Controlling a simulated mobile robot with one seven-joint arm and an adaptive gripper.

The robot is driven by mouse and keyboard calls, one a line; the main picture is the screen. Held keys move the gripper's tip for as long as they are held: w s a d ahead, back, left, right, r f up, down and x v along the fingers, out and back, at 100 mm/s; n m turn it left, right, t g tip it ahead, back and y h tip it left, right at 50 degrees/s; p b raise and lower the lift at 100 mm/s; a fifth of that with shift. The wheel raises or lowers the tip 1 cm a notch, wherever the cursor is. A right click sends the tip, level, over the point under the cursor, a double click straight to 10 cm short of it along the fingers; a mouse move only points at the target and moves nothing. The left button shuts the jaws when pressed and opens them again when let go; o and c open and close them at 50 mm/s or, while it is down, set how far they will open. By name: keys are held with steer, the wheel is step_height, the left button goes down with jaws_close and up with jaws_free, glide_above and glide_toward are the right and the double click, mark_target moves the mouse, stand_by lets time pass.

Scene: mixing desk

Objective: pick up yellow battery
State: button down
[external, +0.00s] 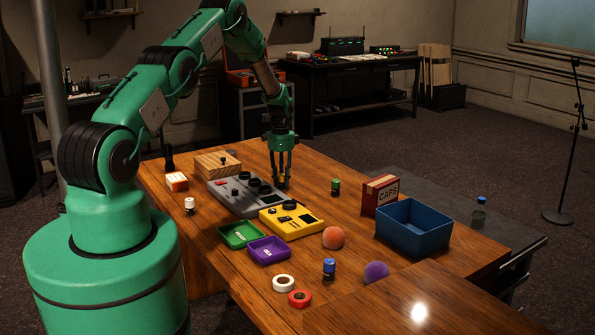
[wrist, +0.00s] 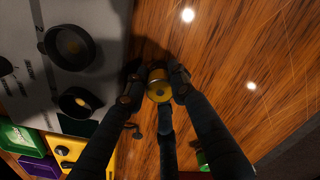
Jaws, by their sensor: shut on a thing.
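The yellow battery (wrist: 158,86) is between my gripper's (wrist: 156,82) fingertips in the wrist view, with its round yellow end toward the camera. The fingers are closed around it. In the external view my gripper (external: 280,181) points down at the desk, just behind the yellow mixer and beside the right end of the grey mixer. The battery is mostly hidden by the fingers there. I cannot tell whether it still touches the desk.
The grey mixer (external: 236,199) and yellow mixer (external: 273,226) lie close by. A green battery (external: 335,187), a CAPS box (external: 381,197) and a blue bin (external: 399,240) stand to the right. Green (external: 226,239) and purple (external: 257,254) trays and an orange ball (external: 333,238) are nearer the front.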

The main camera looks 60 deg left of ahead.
mark_target(281, 174)
steer(key=shift+r, duration=0.15)
steer(key=shift+r, duration=4.85)
